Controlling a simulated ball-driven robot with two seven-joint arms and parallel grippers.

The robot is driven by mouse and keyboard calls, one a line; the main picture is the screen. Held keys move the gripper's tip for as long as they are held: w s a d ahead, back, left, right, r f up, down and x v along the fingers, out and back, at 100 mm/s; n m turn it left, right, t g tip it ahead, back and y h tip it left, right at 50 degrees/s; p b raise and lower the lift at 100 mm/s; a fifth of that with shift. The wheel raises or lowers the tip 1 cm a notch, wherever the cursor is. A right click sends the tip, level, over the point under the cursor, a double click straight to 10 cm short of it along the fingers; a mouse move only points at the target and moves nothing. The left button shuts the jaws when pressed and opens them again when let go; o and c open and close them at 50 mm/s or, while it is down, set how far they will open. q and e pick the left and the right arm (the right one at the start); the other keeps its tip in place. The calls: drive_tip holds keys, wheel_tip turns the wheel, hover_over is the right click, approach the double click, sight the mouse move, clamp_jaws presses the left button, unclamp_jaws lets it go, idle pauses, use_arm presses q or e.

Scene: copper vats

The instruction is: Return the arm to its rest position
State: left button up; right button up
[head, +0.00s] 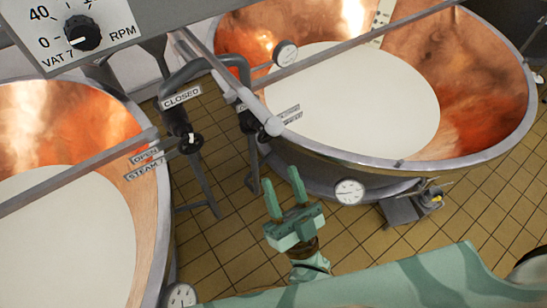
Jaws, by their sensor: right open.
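My right gripper (284,191) is green, with its two fingers apart and nothing between them. It is at the lower middle of the head view, over the tiled floor and in front of the right vat's near rim. No contact with the vat shows. My right arm (400,280) runs along the bottom edge to the right. My left gripper does not show.
Copper vats with pale contents stand at left (150,250) and right (400,165). Between them is a grey pipe (212,62) with levers and labels. A dial panel (100,15) hangs at upper left. A gauge (349,192) sits on the right vat. Tiled floor (232,240) shows below.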

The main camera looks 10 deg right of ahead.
drive_tip(key=shift+s+d+f, duration=0.1)
drive_tip(key=shift+s+f, duration=0.35)
drive_tip(key=shift+s, duration=0.05)
wheel_tip(320, 180, down, 19)
drive_tip(key=w+a+n+g+y, duration=0.1)
drive_tip(key=a+n+g+y, duration=0.3)
drive_tip(key=g, duration=0.6)
drive_tip(key=s+d+f+n+g+h+b, duration=0.1)
drive_tip(key=s+d+f+g+h, duration=0.15)
drive_tip(key=f, duration=0.55)
drive_tip(key=s+d+f+g+h+b, duration=0.1)
drive_tip(key=s+d+f+g+h, duration=0.15)
drive_tip(key=f, duration=0.45)
drive_tip(key=s+d+f+g+h+b, duration=0.2)
drive_tip(key=s+d+f+g, duration=0.3)
drive_tip(key=s+d+f, duration=0.3)
drive_tip(key=s+d+f+g+h+b, duration=0.2)
drive_tip(key=s+d+f+g, duration=0.3)
drive_tip(key=s+f, duration=0.9)
drive_tip(key=s+d+b, duration=0.1)
drive_tip(key=d, duration=0.2)
drive_tip(key=shift+s+d+m+h, duration=0.15)
drive_tip(key=shift+s+m+h, duration=0.15)
